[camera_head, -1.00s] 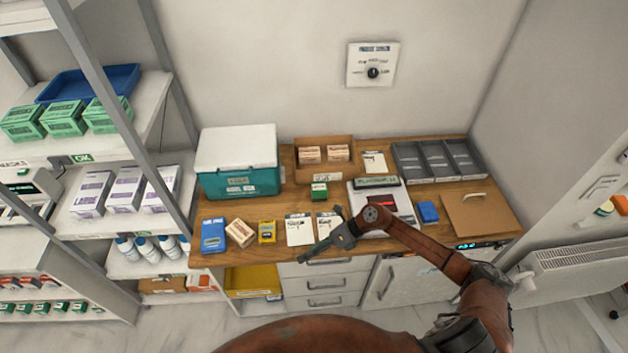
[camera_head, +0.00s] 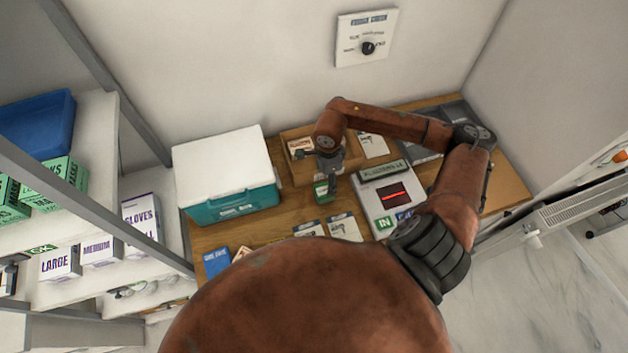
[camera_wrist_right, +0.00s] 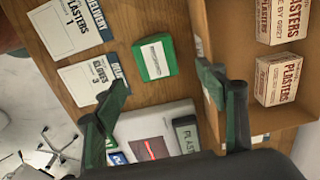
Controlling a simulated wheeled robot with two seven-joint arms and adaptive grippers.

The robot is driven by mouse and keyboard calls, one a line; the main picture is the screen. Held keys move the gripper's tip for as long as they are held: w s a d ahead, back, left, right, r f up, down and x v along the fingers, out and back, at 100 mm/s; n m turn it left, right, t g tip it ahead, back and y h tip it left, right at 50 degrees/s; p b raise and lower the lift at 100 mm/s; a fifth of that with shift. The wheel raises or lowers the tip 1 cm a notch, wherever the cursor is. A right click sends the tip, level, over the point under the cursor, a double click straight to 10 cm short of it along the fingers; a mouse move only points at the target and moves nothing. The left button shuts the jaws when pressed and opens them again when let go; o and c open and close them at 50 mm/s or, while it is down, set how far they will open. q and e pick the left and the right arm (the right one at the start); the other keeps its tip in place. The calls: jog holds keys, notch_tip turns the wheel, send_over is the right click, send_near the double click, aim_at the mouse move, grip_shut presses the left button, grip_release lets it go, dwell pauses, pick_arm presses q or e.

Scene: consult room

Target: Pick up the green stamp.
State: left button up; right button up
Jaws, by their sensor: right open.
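The green stamp (camera_head: 320,190) is a small green block with a pale label on top. It stands on the wooden counter in front of the cardboard tray and is partly hidden by my gripper in the head view. In the right wrist view the stamp (camera_wrist_right: 153,57) shows whole, just beyond the fingertips and roughly between their lines. My right gripper (camera_head: 331,180) points down over the counter beside the stamp. In the wrist view its fingers (camera_wrist_right: 163,82) are spread apart with nothing between them. My left gripper is not in view.
A cardboard tray (camera_wrist_right: 226,95) with plasters boxes (camera_wrist_right: 280,80) stands close beside the stamp. A white device (camera_head: 372,180) with a red-lit screen is to the right. Delivery papers (camera_wrist_right: 75,25) lie flat nearby. A teal-and-white cool box (camera_head: 228,207) stands left.

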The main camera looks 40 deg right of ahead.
aim_at(324, 190)
jog(key=f, duration=0.1)
jog(key=f+p, duration=0.1)
jog(key=f, duration=0.1)
jog(key=shift+s+a, duration=0.25)
jog(key=shift+s, duration=0.1)
jog(key=f+p, duration=0.1)
jog(key=f, duration=0.1)
jog(key=shift+w+a+f+p, duration=0.2)
jog(key=shift+w+f+p, duration=0.15)
jog(key=shift+f, duration=0.05)
jog(key=shift+s+d+f, duration=0.1)
jog(key=shift+s+f, duration=0.15)
jog(key=shift+f, duration=0.6)
jog(key=shift+w, duration=0.15)
jog(key=c, duration=1.3)
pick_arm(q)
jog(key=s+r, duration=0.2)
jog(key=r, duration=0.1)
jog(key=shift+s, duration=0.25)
